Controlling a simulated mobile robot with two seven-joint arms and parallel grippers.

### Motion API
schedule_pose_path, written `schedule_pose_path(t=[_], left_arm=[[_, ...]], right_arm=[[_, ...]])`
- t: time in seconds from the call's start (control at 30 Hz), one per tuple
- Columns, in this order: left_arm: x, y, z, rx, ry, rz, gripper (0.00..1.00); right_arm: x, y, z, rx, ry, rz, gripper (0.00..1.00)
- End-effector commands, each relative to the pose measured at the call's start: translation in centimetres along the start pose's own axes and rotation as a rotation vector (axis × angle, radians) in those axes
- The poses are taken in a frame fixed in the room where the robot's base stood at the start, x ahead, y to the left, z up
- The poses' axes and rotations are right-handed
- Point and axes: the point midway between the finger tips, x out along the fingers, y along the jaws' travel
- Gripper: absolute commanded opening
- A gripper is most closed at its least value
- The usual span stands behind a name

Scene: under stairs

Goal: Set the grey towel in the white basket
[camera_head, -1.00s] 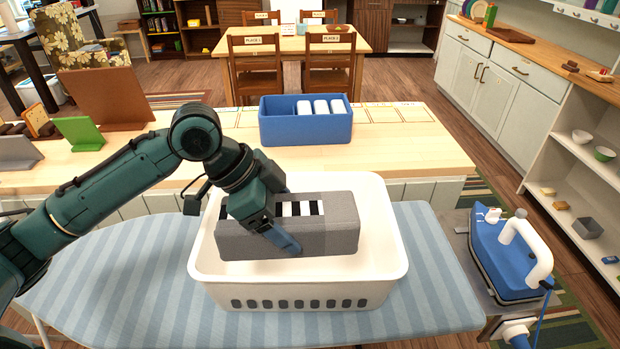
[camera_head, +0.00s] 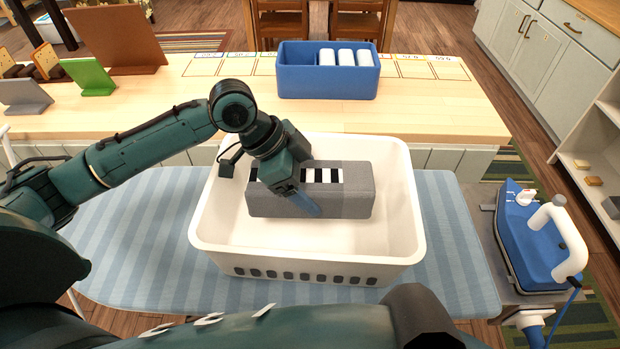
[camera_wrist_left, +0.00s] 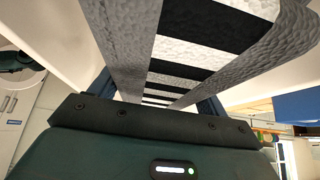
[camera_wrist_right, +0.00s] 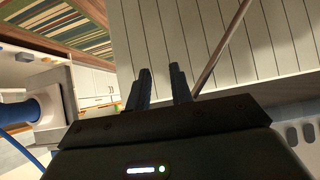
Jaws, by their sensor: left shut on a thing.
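The grey towel (camera_head: 345,195) is a folded block with a black-and-white striped band on top. It is inside the white basket (camera_head: 310,265), near its back wall. I cannot tell whether its underside touches the basket floor. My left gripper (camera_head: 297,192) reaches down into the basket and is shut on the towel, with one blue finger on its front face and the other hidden. The striped towel (camera_wrist_left: 195,70) fills the space between the fingers in the left wrist view. My right gripper (camera_wrist_right: 162,75) is empty, its fingers apart, beside pale slatted panels in the right wrist view.
The basket stands on a blue striped ironing board (camera_head: 140,230). A blue iron (camera_head: 530,235) rests at the board's right end. Behind is a wooden counter (camera_head: 440,115) with a blue divided box (camera_head: 325,85) and several stands at left.

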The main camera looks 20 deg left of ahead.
Motion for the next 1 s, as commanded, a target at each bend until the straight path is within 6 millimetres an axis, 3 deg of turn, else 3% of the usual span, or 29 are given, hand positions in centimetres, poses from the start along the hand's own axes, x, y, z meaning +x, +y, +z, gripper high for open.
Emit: schedule_pose_path(t=[0.53,1.0], left_arm=[[6.0,0.1,3.8,0.000,0.002,0.002,0.35],[6.8,0.1,4.3,0.001,0.001,0.000,0.35]], right_arm=[[1.2,-0.4,0.2,0.017,0.046,-0.008,0.22],[0.9,-0.6,0.6,0.002,0.044,-0.017,0.22]])
